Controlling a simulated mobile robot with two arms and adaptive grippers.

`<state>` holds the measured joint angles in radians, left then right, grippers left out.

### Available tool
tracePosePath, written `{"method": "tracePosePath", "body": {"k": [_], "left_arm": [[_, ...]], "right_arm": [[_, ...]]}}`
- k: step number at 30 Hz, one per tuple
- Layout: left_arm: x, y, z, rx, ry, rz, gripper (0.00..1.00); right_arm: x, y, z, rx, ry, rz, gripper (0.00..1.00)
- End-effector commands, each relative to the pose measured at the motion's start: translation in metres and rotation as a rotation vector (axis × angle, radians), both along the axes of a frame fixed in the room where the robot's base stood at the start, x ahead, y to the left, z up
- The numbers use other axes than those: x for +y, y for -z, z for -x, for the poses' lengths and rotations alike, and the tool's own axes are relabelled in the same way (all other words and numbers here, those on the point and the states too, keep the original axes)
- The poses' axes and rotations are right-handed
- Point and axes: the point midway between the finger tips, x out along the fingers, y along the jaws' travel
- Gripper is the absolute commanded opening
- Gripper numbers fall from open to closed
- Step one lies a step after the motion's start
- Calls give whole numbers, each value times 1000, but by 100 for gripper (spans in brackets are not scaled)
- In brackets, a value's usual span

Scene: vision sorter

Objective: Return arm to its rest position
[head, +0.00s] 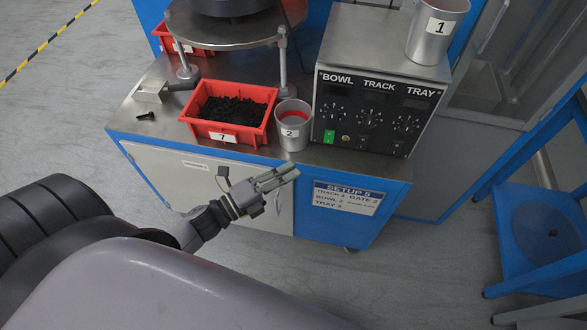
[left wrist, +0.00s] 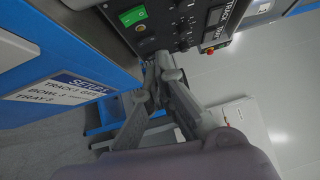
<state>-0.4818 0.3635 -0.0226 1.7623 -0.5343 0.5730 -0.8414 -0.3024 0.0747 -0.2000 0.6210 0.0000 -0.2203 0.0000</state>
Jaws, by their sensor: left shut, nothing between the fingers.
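My left gripper (head: 277,179) is shut and empty. In the head view it hangs in the air in front of the blue and grey cabinet (head: 160,178), below the edge of the worktop, with its fingers pointing right. In the left wrist view the gripper (left wrist: 160,62) shows its fingers together, with the control box (left wrist: 177,22) beyond them. My right gripper is in neither view.
On the worktop stand a red bin (head: 228,110) of dark parts labelled 7, a metal cup (head: 293,126) labelled 2 and the control box (head: 375,90). A cup (head: 434,32) labelled 1 stands on the box. A blue stool (head: 545,240) is at right. Open floor lies at left.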

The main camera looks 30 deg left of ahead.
Motion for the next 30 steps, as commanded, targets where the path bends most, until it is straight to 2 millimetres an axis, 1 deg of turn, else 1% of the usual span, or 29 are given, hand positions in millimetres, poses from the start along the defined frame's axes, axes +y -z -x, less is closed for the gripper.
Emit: {"method": "tracePosePath", "body": {"k": [3,13,15,17,20,21,23,24,26,27,29,30], "left_arm": [[0,0,0,0,0,0,0],[0,1,-1,2,-1,1,0],[3,7,-1,25,-14,14,0],[8,22,-3,75,-41,43,0],[23,70,-3,233,-128,135,0],[29,95,0,317,-175,186,0],[40,139,9,454,-259,269,0],[45,168,18,546,-317,326,0],[51,210,36,680,-408,408,0],[55,237,50,766,-470,460,0],[56,276,75,892,-565,535,0],[57,300,95,976,-633,582,0]], "right_arm": [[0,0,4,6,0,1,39],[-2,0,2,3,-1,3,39],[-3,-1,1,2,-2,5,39],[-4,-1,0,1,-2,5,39],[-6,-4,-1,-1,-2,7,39],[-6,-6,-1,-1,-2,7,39],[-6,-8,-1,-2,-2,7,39],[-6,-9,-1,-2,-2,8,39],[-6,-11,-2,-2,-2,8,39],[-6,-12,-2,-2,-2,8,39],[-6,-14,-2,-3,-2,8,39],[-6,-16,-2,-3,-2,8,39]]}}
